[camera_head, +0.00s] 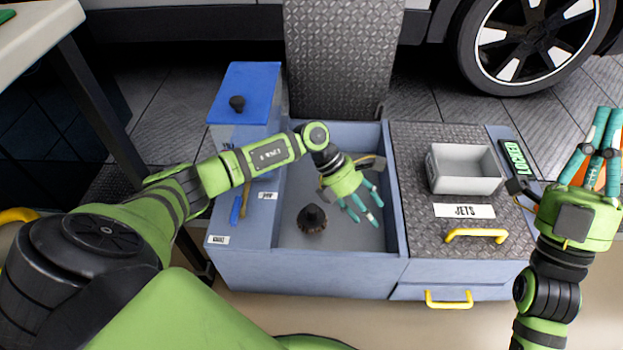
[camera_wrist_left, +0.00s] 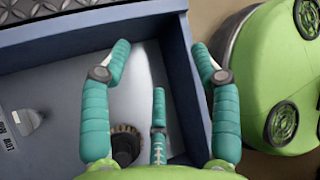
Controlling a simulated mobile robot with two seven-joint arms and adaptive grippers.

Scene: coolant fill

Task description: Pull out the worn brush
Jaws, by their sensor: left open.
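A dark round brush (camera_head: 312,219) with a knob on top and a brown bristly rim stands on the floor of the open grey-blue bay (camera_head: 288,241). It also shows in the left wrist view (camera_wrist_left: 126,143), partly hidden behind a finger. My left gripper (camera_head: 362,207) is open and empty, over the bay to the right of the brush and apart from it in the head view. Its three teal fingers (camera_wrist_left: 160,100) are spread in the left wrist view. My right gripper (camera_head: 594,142) is at the right edge, and its grip is unclear.
A blue lidded box (camera_head: 245,88) with a dark knob stands behind left. A blue-handled tool (camera_head: 238,208) lies on the left ledge. Right of the bay are a grey tray (camera_head: 465,170), a JETS label (camera_head: 464,211) and yellow handles (camera_head: 476,234). The bay walls enclose the brush.

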